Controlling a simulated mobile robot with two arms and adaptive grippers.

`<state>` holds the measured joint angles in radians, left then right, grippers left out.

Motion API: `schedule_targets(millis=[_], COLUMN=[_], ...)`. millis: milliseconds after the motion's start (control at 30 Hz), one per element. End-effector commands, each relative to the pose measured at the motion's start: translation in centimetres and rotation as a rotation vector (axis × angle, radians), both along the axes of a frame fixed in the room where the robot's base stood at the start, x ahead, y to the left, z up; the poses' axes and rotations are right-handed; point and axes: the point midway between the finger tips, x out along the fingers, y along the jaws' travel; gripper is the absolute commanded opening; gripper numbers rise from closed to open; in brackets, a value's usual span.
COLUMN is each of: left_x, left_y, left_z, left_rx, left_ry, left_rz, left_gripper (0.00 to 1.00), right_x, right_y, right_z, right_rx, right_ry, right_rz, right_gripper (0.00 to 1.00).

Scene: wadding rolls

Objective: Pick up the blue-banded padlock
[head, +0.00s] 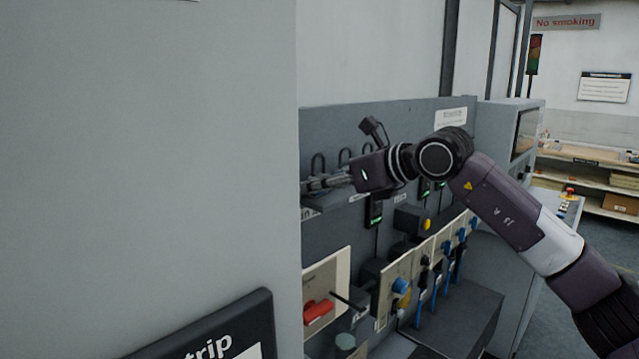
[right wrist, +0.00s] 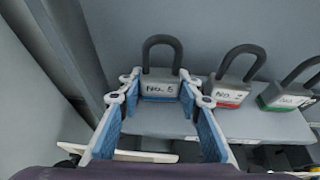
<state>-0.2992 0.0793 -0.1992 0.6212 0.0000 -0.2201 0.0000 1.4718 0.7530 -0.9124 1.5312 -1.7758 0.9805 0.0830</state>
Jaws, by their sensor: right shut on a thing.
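The blue-banded padlock (right wrist: 159,91) is in the middle of the right wrist view, upright, with a dark shackle, a grey body marked "No. 5" and a blue band low on it. My right gripper (right wrist: 160,84) is shut on its body, one finger on each side. In the head view my right gripper (head: 324,184) reaches left to the padlock shelf on the grey panel, and its fingers hide much of the padlock body there. The padlock's base appears at the shelf level; I cannot tell whether it touches. My left gripper is not in view.
A red-banded padlock (right wrist: 231,93) and a green-banded one (right wrist: 286,97) stand to the right on the shelf (right wrist: 240,122). A big grey panel (head: 150,150) fills the left of the head view. Below the shelf are a red switch (head: 318,312) and several plugs.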

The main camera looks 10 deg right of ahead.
Motion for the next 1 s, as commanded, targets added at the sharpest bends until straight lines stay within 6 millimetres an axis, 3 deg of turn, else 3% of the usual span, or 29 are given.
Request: schedule_targets(millis=[167, 367, 800, 1000], left_x=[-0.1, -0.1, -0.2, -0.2], left_y=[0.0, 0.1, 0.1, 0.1], left_z=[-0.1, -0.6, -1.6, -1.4], left_rx=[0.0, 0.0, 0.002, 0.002], left_ry=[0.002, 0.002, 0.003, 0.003], left_rz=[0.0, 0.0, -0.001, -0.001], left_gripper=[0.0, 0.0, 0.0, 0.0], right_x=[0.0, 0.0, 0.0, 0.0], right_y=[0.0, 0.0, 0.1, 0.1], right_z=[0.5, 2.6, 12.9, 16.6], right_rx=[0.001, 0.003, 0.003, 0.002], right_ry=[-0.003, -0.006, -0.004, -0.003], right_rz=[0.0, -0.001, 0.0, 0.0], right_gripper=[0.04, 0.04, 0.04, 0.04])
